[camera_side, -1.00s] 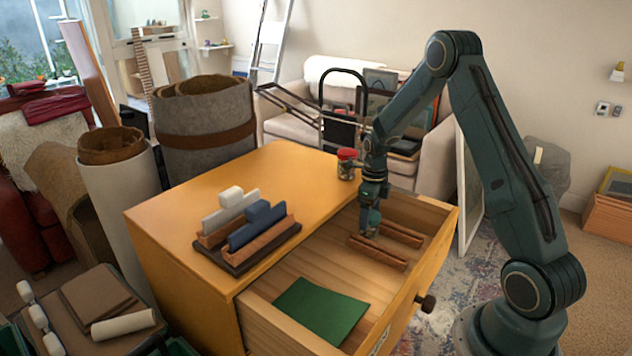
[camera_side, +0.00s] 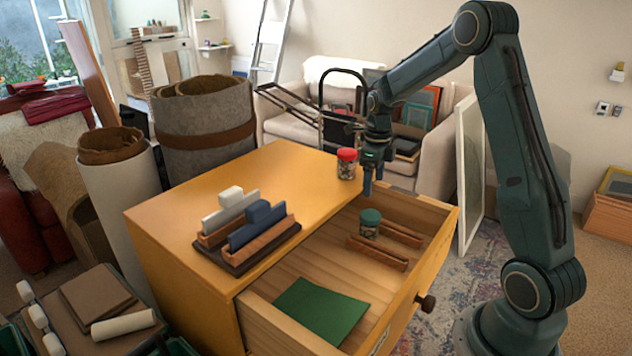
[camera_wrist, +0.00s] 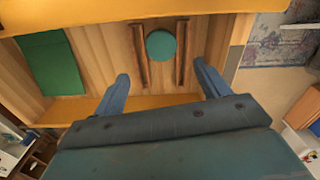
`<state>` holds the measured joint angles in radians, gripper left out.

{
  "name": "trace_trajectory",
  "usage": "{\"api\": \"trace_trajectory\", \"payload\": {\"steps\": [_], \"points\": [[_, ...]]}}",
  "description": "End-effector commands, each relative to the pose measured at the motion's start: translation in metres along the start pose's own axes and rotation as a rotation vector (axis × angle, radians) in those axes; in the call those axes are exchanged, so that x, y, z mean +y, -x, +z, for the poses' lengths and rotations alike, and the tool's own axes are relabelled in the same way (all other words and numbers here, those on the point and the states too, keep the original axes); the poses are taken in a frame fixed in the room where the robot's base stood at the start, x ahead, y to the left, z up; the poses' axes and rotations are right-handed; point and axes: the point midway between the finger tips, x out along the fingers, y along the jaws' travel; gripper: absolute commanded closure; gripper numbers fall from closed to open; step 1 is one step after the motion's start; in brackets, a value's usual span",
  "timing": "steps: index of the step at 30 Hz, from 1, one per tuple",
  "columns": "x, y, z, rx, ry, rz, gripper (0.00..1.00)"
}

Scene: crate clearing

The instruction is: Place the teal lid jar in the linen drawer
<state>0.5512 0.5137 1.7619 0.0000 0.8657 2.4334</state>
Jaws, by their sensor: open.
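The teal lid jar (camera_side: 370,224) stands upright inside the open drawer (camera_side: 430,258), between two low wooden rails (camera_side: 376,254). In the wrist view its round teal lid (camera_wrist: 161,45) shows from above between the rails (camera_wrist: 139,55). My gripper (camera_side: 372,188) is open and empty above the jar, with its fingertips clear of the lid. In the wrist view my two fingers (camera_wrist: 163,85) are spread wide, apart from the jar.
A red-lidded jar (camera_side: 346,164) stands on the cabinet top (camera_side: 290,165) near my gripper. A wooden rack with grey and blue blocks (camera_side: 248,228) sits at the front of the top. A green sheet (camera_side: 320,309) lies in the drawer's near part.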

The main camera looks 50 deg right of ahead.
Motion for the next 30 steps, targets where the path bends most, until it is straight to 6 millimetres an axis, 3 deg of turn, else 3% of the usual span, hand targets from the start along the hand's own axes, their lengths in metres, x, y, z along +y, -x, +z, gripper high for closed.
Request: {"api": "trace_trajectory", "payload": {"steps": [12, 17, 23, 30], "points": [[0.001, 0.000, 0.000, -0.001, 0.004, -0.001, 0.25], [0.008, 0.009, 0.000, -0.009, 0.065, -0.008, 0.25], [0.034, 0.039, 0.000, -0.037, 0.295, -0.038, 0.25], [0.084, 0.087, -0.012, -0.077, 0.735, -0.105, 0.25]]}}
